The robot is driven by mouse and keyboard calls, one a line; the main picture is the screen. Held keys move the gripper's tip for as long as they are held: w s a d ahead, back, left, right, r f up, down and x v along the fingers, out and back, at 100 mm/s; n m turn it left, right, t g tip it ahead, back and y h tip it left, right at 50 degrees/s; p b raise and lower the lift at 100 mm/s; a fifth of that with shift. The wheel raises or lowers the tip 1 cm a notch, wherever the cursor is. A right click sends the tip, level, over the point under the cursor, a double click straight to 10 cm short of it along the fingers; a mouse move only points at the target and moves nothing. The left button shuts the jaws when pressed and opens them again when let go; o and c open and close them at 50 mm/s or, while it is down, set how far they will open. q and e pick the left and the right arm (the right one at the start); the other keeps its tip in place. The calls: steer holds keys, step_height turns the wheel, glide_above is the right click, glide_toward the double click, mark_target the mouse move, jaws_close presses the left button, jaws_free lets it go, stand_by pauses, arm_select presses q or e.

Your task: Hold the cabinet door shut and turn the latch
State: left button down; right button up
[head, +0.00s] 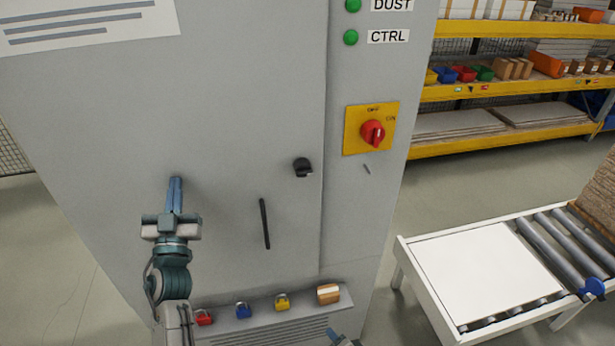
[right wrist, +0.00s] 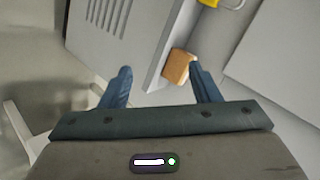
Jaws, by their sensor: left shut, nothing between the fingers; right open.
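The grey cabinet door (head: 225,120) fills the left and middle of the head view and looks flush with its frame. A black latch knob (head: 303,167) sits near its right edge, and a slim black bar handle (head: 265,223) is lower left of it. My left gripper (head: 176,182) is shut and empty, its fingertips at the door's face left of the handle; whether they touch cannot be told. My right gripper (right wrist: 160,72) is open and empty in the right wrist view, low by the cabinet's ledge. Only a bit of it shows at the head view's bottom edge.
A ledge (head: 262,312) below the door holds red, blue and yellow padlocks and a small brown box (head: 328,293). A yellow plate with a red switch (head: 373,133) is right of the door. A roller table (head: 485,270) stands at right, shelves behind.

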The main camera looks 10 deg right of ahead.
steer(key=w+a+r+m+t+y, duration=0.1)
steer(key=w+r+m+t, duration=0.2)
steer(key=r, duration=0.7)
steer(key=w+a+r+m+t, duration=0.2)
steer(key=w+r, duration=0.3)
steer(key=r, duration=0.6)
steer(key=m+t+y, duration=0.2)
steer(key=m+t, duration=0.3)
steer(key=m, duration=0.1)
glide_toward(307, 175)
steer(key=x, duration=0.9)
steer(key=shift+w, duration=0.25)
steer(key=shift+a, duration=0.1)
steer(key=c, duration=1)
